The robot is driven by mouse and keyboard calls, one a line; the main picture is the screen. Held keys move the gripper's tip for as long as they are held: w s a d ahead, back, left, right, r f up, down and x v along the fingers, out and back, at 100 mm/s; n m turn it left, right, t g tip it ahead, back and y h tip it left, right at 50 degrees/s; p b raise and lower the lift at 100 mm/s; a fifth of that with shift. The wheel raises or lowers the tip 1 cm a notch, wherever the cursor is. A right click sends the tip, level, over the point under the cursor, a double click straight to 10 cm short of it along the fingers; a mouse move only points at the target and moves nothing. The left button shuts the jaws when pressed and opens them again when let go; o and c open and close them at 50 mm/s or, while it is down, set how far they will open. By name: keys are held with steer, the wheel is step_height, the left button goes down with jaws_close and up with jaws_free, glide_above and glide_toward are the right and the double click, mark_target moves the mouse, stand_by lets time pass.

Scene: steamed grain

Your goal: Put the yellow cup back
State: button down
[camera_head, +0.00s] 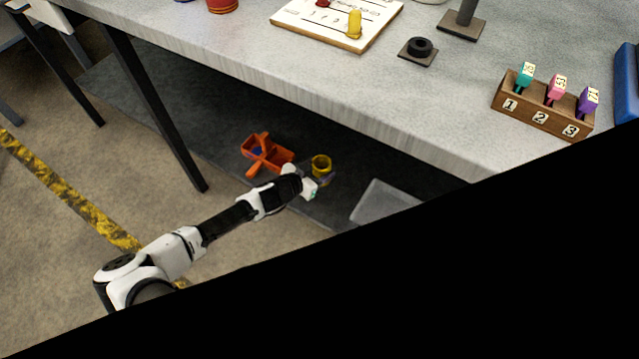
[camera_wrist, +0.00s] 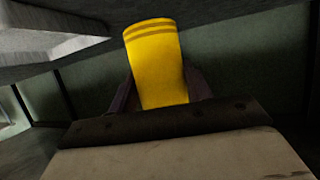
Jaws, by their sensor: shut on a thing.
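The yellow cup (camera_head: 321,162) is under the table, at the end of my arm. In the wrist view the yellow cup (camera_wrist: 157,62) stands nearly upright, leaning a little, with two darker bands near its top. My gripper (camera_head: 322,174) is shut on it, and the dark fingers of my gripper (camera_wrist: 160,88) show on both sides of the cup. I cannot tell whether the cup touches the surface below it.
An orange divided caddy (camera_head: 277,157) lies left of the cup on the dark lower surface (camera_head: 200,115). A pale translucent box (camera_head: 385,203) lies to the right. The tabletop (camera_head: 330,85) overhangs, with a dark leg (camera_head: 155,105) at left. A numbered wooden rack (camera_head: 541,107) stands on top.

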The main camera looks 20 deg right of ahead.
steer(key=shift+f+b, duration=0.65)
steer(key=shift+f, duration=2.45)
steer(key=shift+f, duration=0.2)
steer(key=c, duration=0.6)
jaws_free()
steer(key=shift+c, duration=0.2)
steer(key=shift+r, duration=0.35)
steer(key=p+v, duration=0.1)
steer(key=v, duration=1)
steer(key=shift+s+a+p, duration=0.2)
steer(key=shift+a+p, duration=0.2)
